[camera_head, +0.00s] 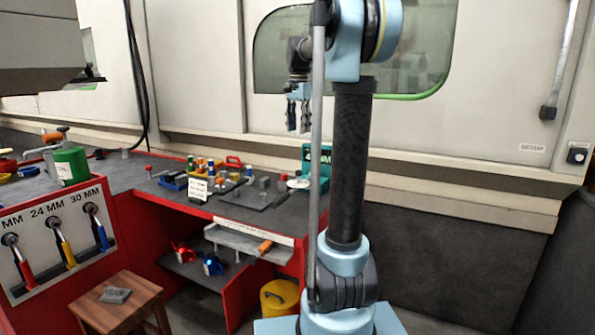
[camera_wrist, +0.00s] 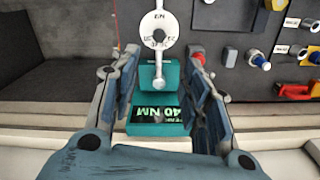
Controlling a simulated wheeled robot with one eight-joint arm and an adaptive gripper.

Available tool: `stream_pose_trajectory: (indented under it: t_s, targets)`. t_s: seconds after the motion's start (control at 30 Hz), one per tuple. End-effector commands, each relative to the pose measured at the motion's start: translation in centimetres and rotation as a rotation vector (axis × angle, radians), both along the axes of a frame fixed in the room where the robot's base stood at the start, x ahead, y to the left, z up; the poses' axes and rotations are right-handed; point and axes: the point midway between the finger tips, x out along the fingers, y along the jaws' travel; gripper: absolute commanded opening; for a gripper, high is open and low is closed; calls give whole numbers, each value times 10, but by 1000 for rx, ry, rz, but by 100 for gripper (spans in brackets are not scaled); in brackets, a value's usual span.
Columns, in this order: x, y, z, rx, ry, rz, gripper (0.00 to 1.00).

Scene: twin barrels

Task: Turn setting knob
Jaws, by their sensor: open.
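A black knob (camera_head: 577,156) sits on the pale machine wall at the far right of the head view. A small plate beside it seems to read SETUP. A teal device (camera_head: 318,160) stands on the bench. It also shows in the wrist view (camera_wrist: 160,115), with an upside-down 40 NM display. I cannot tell which of these is the setting knob. My gripper (camera_head: 298,115) is open and empty, pointing down above the bench; its fingers flank the teal device in the wrist view.
The red-framed bench (camera_head: 225,207) carries several small tools and fittings near the teal device. A wooden stool (camera_head: 120,300) and a yellow bucket (camera_head: 280,298) stand below. The machine wall (camera_head: 490,120) rises behind my arm. Open air surrounds my gripper.

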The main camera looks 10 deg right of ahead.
Motion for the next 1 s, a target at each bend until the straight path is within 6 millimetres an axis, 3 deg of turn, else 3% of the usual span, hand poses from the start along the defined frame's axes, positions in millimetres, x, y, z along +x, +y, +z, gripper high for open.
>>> stream_pose_trajectory:
  t_s: [1.0]
  targets:
    - [-1, -1, -155, 0, 0, 1, 43]
